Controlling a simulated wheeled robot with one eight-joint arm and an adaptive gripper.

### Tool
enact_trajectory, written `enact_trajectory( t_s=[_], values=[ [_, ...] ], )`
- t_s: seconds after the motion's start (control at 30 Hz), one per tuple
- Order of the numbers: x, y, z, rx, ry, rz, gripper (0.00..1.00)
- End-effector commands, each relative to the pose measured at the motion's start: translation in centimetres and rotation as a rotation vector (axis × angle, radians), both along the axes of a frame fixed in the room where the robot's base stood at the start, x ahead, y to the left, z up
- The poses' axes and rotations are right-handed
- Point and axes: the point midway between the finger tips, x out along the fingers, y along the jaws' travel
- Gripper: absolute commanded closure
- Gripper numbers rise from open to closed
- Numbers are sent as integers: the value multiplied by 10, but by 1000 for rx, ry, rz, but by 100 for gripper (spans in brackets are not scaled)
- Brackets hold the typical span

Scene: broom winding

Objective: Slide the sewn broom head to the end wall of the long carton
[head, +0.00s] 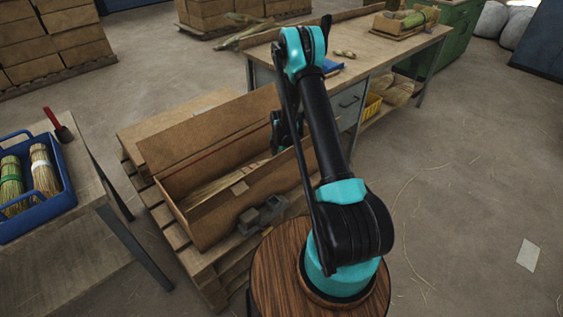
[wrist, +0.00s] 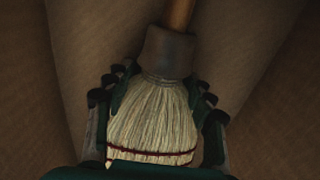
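The long carton (head: 230,215) lies open on a pallet in the middle of the head view, its flaps spread. My gripper (head: 284,133) is down inside its far right end, partly hidden by the carton wall and my arm. In the wrist view the broom head (wrist: 153,115) has pale bristles, a dark red stitched band, a grey collar and a wooden handle (wrist: 180,13) running up and away. My gripper's fingers (wrist: 158,100) lie along both sides of the bristles and appear closed against them. Pale straw (head: 208,188) shows inside the carton. The end wall near my gripper is hidden.
A grey tool (head: 263,214) lies beside the carton's near side. A workbench (head: 385,50) stands behind at right. A table at left holds a blue crate (head: 62,198) of small brooms. The floor at right is mostly clear, with scattered straws.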

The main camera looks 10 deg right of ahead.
Motion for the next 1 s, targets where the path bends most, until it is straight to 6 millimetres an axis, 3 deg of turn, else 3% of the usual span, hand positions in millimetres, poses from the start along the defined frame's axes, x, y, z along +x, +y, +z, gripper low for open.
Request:
enact_trajectory(
  t_s=[1.0],
  values=[
    [-16,23,0,1,1,0,47]
  ],
)
